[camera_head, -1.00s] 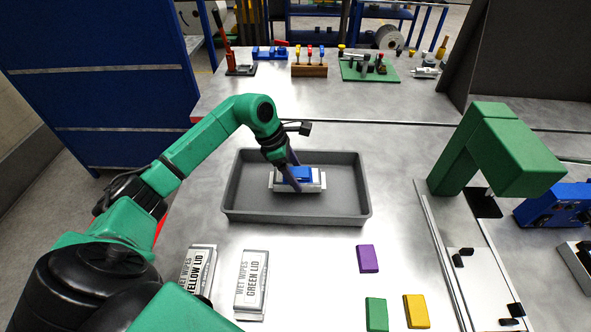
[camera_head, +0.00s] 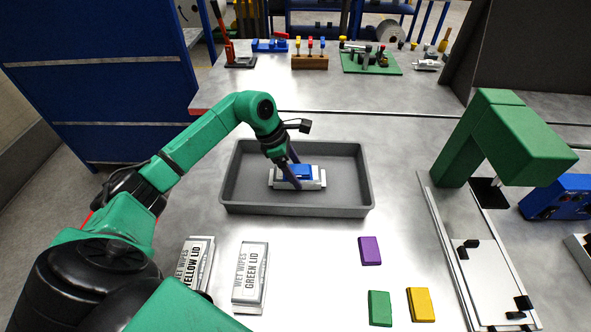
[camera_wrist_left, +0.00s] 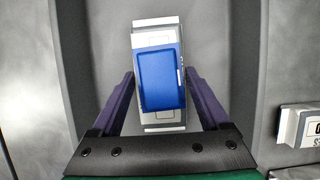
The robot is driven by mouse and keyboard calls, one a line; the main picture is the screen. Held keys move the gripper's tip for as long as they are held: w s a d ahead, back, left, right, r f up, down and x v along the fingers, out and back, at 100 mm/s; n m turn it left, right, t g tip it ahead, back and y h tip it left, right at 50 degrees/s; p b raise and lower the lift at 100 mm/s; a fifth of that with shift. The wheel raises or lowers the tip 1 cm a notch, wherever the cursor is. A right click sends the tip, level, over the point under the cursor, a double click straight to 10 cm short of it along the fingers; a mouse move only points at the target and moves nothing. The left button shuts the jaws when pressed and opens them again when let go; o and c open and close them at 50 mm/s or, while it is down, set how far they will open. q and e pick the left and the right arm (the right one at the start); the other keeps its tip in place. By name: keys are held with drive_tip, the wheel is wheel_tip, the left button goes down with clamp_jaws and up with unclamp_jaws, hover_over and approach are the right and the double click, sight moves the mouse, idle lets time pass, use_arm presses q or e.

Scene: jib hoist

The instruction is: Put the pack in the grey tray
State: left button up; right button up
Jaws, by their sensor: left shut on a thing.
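The pack, white and silver with a blue lid (camera_head: 296,171), is inside the outline of the grey tray (camera_head: 300,211) in the head view, near its middle. I cannot tell whether it touches the tray floor. My left gripper (camera_head: 293,182) reaches down from the left and is shut on the pack. In the left wrist view the blue lid (camera_wrist_left: 160,80) lies between the two dark fingers, with the tray floor (camera_wrist_left: 105,45) behind it. My right gripper is not in view.
Two more packs, marked yellow lid (camera_head: 196,262) and green lid (camera_head: 250,272), lie in front of the tray. Purple (camera_head: 370,250), green (camera_head: 380,308) and yellow (camera_head: 420,304) blocks lie at front right. A green boxy fixture (camera_head: 510,140) stands at the right.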

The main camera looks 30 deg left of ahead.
use_arm(q)
drive_tip(key=shift+f, duration=0.15)
drive_tip(key=o, duration=1.3)
drive_tip(key=b+v, duration=0.2)
drive_tip(key=v, duration=1.2)
drive_tip(key=shift+s+a+r, duration=0.1)
drive_tip(key=shift+r, duration=0.25)
